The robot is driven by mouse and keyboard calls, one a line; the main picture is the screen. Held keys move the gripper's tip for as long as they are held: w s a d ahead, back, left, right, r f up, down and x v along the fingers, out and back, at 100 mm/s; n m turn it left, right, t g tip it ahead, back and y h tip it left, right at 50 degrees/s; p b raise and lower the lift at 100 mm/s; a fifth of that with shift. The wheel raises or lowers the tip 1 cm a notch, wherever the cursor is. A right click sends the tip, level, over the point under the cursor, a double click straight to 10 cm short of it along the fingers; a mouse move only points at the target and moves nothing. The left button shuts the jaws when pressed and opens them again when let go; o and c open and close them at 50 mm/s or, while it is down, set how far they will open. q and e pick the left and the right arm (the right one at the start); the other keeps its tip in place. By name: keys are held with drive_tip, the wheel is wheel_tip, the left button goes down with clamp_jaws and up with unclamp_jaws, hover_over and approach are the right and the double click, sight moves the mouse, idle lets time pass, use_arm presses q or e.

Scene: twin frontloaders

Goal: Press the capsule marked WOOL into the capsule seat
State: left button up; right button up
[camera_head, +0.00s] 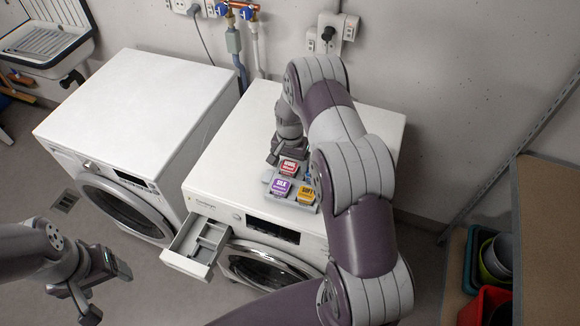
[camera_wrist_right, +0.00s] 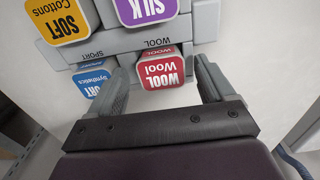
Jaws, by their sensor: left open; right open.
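The red capsule marked WOOL (camera_head: 289,167) sits in a grey holder (camera_head: 268,177) on top of the right machine. In the right wrist view the WOOL capsule (camera_wrist_right: 165,72) lies between the two fingers of my right gripper (camera_wrist_right: 163,66), which is open with a gap on each side. In the head view my right gripper (camera_head: 283,152) is just behind the capsule. The right machine's drawer (camera_head: 197,243) is pulled out, showing compartments; I cannot make out a capsule seat in it. My left gripper (camera_head: 88,284) is open and empty at the lower left, over the floor.
Purple SILK (camera_head: 280,187), yellow SOFT (camera_head: 305,194) and blue SPORT (camera_wrist_right: 93,82) capsules share the holder, close to WOOL. The left white machine (camera_head: 135,110) has a clear top. A shelf with bins (camera_head: 490,265) stands at the right. The wall is behind the machines.

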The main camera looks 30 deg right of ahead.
drive_tip(key=shift+a, duration=0.15)
drive_tip(key=c, duration=1.1)
drive_tip(key=shift+r, duration=0.1)
